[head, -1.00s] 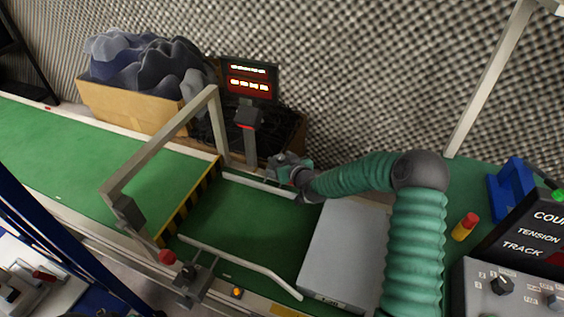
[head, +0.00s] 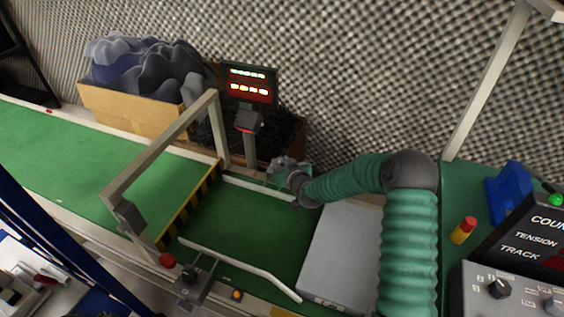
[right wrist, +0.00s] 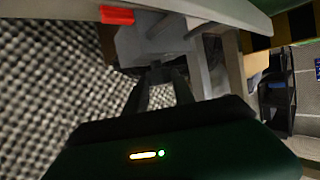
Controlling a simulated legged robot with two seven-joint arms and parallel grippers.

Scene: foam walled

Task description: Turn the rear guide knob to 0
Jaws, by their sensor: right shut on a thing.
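My right gripper (head: 284,164) is at the far rail of the green belt and is shut on the rear guide knob. It also shows in the right wrist view (right wrist: 162,80), where its two dark fingers reach to a grey bracket (right wrist: 140,45). The knob is hidden by the gripper in the head view and is too dark between the fingers to make out, so its setting cannot be read. The rear guide rail (head: 258,187) runs left from the gripper. The front guide knob (head: 189,273), dark, is at the near rail. My left gripper is not in view.
A grey frame (head: 160,145) spans the belt left of the gripper. A post with a lit red display (head: 249,84) stands close behind. A grey box (head: 340,250) lies below my right arm. A control panel (head: 510,290) is at lower right.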

